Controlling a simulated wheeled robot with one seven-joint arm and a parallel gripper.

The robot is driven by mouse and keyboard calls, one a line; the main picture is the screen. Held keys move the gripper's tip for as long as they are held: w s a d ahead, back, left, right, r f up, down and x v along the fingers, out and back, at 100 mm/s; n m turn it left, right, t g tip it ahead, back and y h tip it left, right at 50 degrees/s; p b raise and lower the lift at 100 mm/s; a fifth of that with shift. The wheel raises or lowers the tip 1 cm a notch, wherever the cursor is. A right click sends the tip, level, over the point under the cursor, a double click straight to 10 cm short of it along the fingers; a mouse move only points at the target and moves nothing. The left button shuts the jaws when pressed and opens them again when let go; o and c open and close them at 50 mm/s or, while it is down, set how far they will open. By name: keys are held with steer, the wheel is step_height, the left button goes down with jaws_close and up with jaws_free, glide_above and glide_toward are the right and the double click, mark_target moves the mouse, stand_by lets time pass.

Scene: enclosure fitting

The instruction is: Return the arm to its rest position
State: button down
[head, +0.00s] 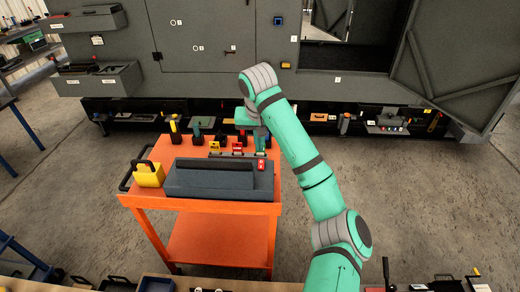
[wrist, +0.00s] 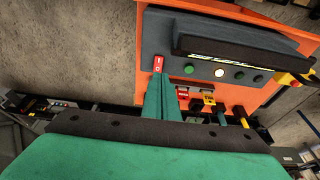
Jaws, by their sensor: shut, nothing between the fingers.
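My arm (head: 308,170), green with grey joints, reaches from the lower right up over the orange cart and bends down at its far end. My gripper (head: 262,149) points down above the back right of the cart, near the red I/O switch (head: 261,165) on the grey box. In the wrist view my gripper (wrist: 161,80) shows as two green fingers closed together, empty. Their tips are close to the red switch (wrist: 158,63) in the picture; I cannot tell whether they touch it.
The grey box (head: 220,190) lies on the orange cart (head: 205,202), with a yellow container (head: 148,174) to its left. Several small tools and parts stand behind it. A large grey enclosure (head: 205,65) with an open door (head: 450,65) stands behind. Concrete floor is clear left of the cart.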

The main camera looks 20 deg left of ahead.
steer(key=shift+s+r, duration=0.25)
steer(key=shift+r, duration=0.3)
